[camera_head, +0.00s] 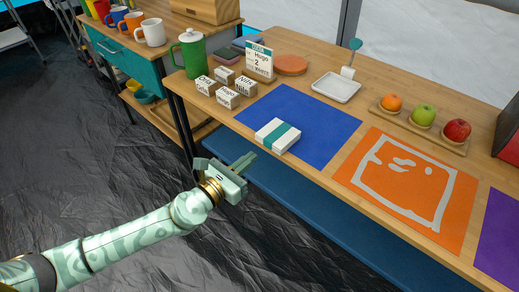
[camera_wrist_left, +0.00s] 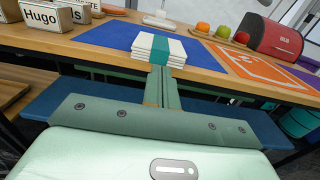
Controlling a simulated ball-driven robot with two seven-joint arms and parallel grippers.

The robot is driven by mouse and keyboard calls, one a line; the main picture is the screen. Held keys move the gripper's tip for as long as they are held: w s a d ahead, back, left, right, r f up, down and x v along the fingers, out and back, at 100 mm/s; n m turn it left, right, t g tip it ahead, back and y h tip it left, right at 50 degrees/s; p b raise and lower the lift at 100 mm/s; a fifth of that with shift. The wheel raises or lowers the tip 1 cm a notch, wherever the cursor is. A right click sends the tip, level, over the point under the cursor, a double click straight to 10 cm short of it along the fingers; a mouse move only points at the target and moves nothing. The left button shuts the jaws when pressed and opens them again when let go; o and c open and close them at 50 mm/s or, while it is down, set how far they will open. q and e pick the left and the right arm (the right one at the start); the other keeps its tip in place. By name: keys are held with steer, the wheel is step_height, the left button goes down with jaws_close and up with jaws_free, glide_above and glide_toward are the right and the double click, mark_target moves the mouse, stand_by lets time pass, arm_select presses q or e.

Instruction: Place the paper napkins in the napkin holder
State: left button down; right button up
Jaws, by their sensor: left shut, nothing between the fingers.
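The paper napkins (camera_head: 270,131) are a white stack with a teal band, lying flat on the blue mat (camera_head: 320,115) near the table's front edge. They also show in the wrist view (camera_wrist_left: 143,43), just beyond my fingertips. My left gripper (camera_head: 246,160) is shut and empty, in front of the table edge and apart from the napkins. In the wrist view its fingers (camera_wrist_left: 161,78) point at the stack. A shallow white tray (camera_head: 336,88) stands behind the mat; I cannot tell whether it is the napkin holder. My right gripper is out of view.
Name blocks (camera_head: 228,98) and a green pot (camera_head: 192,56) stand left of the mat. A board with fruit (camera_head: 423,122) lies at the back right. An orange mat (camera_head: 400,215) is to the right. A blue lower shelf (camera_head: 330,238) runs under the table.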

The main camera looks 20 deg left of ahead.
mark_target(277, 136)
arm_select(q)
steer(key=shift+x, duration=2.45)
steer(key=b+x, duration=0.1)
steer(key=x, duration=0.6)
steer(key=shift+w+f, duration=0.1)
steer(key=shift+w, duration=0.1)
